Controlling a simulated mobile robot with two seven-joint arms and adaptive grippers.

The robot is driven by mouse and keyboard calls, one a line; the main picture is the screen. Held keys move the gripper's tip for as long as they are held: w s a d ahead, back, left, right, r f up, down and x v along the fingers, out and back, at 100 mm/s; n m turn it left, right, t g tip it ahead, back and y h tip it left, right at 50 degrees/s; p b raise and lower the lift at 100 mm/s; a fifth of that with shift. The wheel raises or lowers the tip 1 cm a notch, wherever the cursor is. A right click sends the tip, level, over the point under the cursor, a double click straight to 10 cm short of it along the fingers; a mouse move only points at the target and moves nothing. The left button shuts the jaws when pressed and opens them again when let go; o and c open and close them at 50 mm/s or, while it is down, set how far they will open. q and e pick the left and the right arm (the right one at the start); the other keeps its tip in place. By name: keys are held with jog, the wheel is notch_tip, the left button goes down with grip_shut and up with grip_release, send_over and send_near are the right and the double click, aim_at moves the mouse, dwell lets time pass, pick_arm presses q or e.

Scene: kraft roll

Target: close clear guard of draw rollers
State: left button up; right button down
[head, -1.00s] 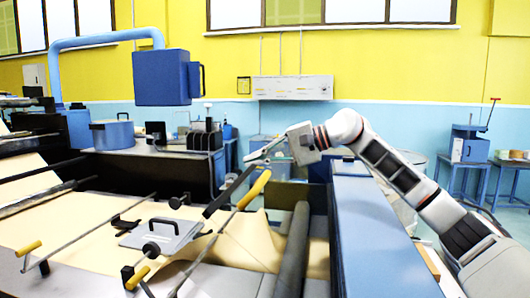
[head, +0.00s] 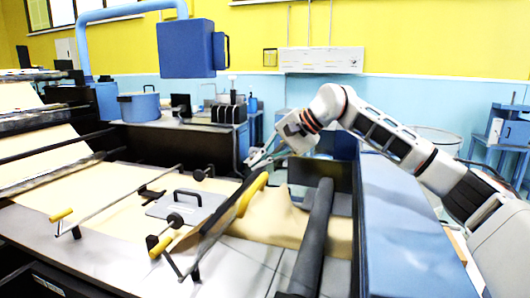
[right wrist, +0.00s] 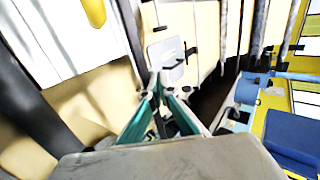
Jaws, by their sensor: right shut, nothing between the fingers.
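The draw rollers (head: 316,240) are dark grey cylinders at the right end of the machine bed. A long yellow handle (head: 253,193) on a dark bar stands slanted just left of them. A clear guard panel is hard to make out; I cannot tell its edges or its angle. My right gripper (head: 256,160) is above the bed, just beyond the upper end of the yellow handle, apparently not touching it. Its green-sided fingers (right wrist: 167,90) are shut and empty in the right wrist view. My left gripper is not in view.
A grey plate with a black handle (head: 186,203) lies on the kraft web (head: 105,190). Thin rods with yellow grips (head: 61,215) cross the bed. A blue side frame (head: 400,225) stands right of the rollers, under my right arm. A blue box (head: 187,48) hangs above.

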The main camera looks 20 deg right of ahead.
aim_at(273, 176)
jog(key=f, duration=0.2)
jog(key=w+a+f+g+h, duration=0.1)
jog(key=f, duration=0.2)
jog(key=f+h, duration=0.1)
jog(key=f, duration=0.2)
jog(key=shift+w+a+g+p, duration=0.2)
jog(key=shift+a+g+p, duration=0.1)
jog(key=shift+a, duration=0.1)
jog(key=shift+f+h, duration=0.3)
jog(key=shift+f, duration=0.45)
jog(key=v, duration=1.2)
jog(key=shift+w, duration=0.2)
